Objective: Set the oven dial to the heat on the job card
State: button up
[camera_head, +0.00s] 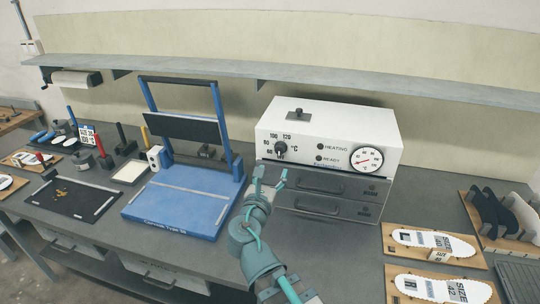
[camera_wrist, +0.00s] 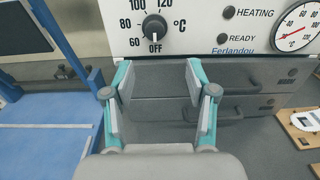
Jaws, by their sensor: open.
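The white oven (camera_head: 335,130) stands on the bench, with a black dial (camera_head: 281,149) at the left of its front. In the wrist view the dial (camera_wrist: 154,27) is ringed by 60, 80, 100, 120 and OFF, and its pale mark seems to point down at OFF. My gripper (camera_head: 271,178) is open and empty in front of the oven, just below the dial and apart from it. In the wrist view its fingertips (camera_wrist: 158,75) frame the drawer fronts beneath the dial. A small printed card (camera_head: 88,135) stands at the far left; its print is too small to read.
A round temperature gauge (camera_head: 367,159) and HEATING and READY lamps are right of the dial. Drawers (camera_head: 335,205) lie beneath. A blue press (camera_head: 180,205) stands close on the left. Insole boards (camera_head: 432,245) lie at the right. A shelf (camera_head: 260,75) runs above.

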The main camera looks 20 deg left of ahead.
aim_at(279, 150)
jog(key=w+p, duration=0.1)
jog(key=w, duration=0.2)
jog(key=w+a, duration=0.1)
jog(key=w, duration=0.3)
jog(key=w+r+p, duration=0.1)
jog(key=w, duration=0.2)
jog(key=shift+w+a+p, duration=0.15)
jog(key=shift+a+p, duration=0.15)
jog(key=shift+a, duration=0.05)
grip_shut()
